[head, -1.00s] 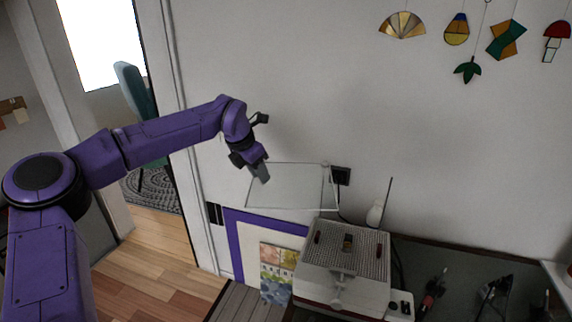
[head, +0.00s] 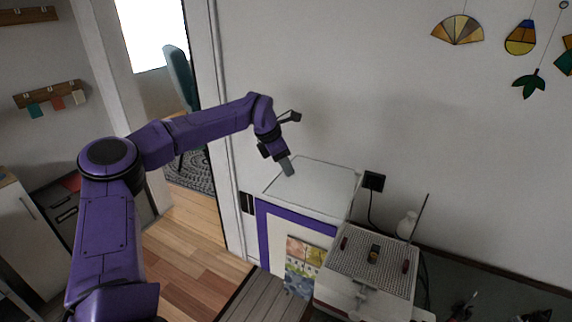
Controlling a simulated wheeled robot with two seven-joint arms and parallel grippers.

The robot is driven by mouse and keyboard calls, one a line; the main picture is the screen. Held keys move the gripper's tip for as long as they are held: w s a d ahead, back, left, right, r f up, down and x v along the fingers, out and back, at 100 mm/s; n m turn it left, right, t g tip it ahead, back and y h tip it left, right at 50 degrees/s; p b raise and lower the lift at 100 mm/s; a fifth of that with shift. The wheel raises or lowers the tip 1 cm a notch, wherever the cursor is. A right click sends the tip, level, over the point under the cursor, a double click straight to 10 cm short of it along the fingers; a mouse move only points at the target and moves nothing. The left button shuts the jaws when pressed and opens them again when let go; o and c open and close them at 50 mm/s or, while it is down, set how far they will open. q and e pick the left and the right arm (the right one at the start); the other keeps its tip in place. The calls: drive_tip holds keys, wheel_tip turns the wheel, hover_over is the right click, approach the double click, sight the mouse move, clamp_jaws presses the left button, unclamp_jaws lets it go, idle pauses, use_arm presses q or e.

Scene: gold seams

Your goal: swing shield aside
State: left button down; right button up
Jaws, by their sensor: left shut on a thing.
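The shield (head: 322,185) is a pale, see-through flat pane with a thin light edge, left of the machine with the ribbed top. It lies over or just above a purple-edged white cabinet; I cannot tell the gap between them. My left gripper (head: 287,166) is at the pane's far left edge, shut, with its fingers pointing down onto that edge. The exact contact is small and hard to see. The machine (head: 372,262) has a light ribbed top with small dark pieces on it, and the pane is clear of that top. My right gripper is not in view.
A dark wall socket (head: 373,181) with a cable is right of the pane. A white bottle (head: 407,224) and a thin dark rod (head: 420,218) stand behind the machine. A slatted wooden surface (head: 262,298) is in front. Stained-glass pieces (head: 458,29) hang on the wall.

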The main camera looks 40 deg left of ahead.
use_arm(q)
drive_tip(key=c, duration=0.9)
unclamp_jaws()
drive_tip(key=shift+s, duration=0.1)
drive_tip(key=shift+a+r, duration=0.1)
drive_tip(key=shift+r, duration=0.25)
drive_tip(key=b+v, duration=0.3)
drive_tip(key=v, duration=0.7)
drive_tip(key=shift+f, duration=0.1)
